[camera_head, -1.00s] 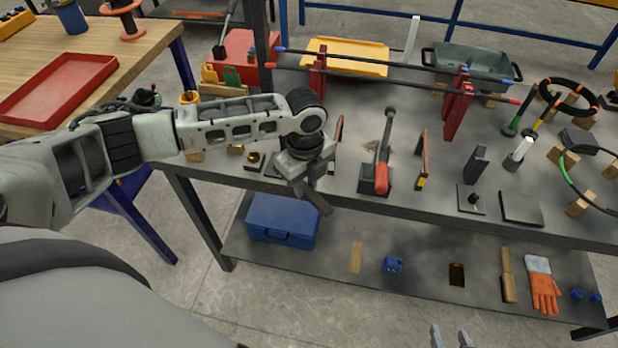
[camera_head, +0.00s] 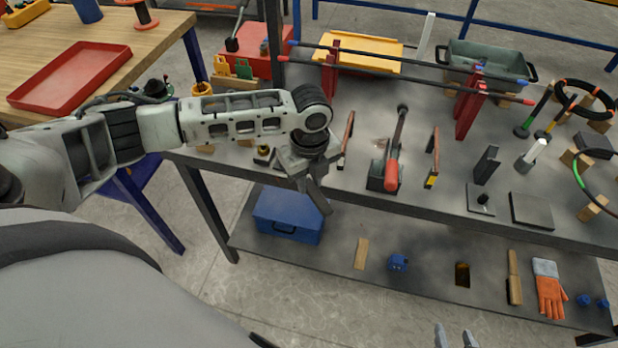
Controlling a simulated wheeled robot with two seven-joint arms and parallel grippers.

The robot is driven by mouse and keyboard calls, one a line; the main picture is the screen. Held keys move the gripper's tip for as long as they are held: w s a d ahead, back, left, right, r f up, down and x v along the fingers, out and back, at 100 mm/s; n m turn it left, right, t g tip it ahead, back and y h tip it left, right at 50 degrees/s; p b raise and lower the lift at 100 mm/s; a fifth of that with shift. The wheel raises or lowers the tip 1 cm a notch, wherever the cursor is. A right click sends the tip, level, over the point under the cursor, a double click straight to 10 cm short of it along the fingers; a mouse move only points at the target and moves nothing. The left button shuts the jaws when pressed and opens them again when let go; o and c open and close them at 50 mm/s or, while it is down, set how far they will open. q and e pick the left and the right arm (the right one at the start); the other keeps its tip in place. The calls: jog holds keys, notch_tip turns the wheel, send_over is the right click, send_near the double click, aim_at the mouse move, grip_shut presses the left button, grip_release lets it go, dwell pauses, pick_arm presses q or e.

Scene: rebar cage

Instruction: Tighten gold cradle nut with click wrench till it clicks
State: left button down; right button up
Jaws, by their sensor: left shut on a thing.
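My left gripper (camera_head: 314,186) hangs over the front edge of the bench, pointing down. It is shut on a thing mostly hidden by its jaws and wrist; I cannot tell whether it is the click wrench. A small gold and dark piece (camera_head: 263,151) sits on the bench just left of this gripper, apart from it. It may be the gold cradle nut, but it is too small to be sure. My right gripper (camera_head: 455,337) shows only as two grey fingertips at the bottom edge. They are apart, with nothing seen between them.
Long bars rest on red stands (camera_head: 470,105) behind. A blue box (camera_head: 288,212) lies on the lower shelf below. A dark plate (camera_head: 532,210) lies further right.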

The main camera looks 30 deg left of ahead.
pick_arm(q)
jog(key=shift+r, duration=0.15)
jog(key=shift+r, duration=2.5)
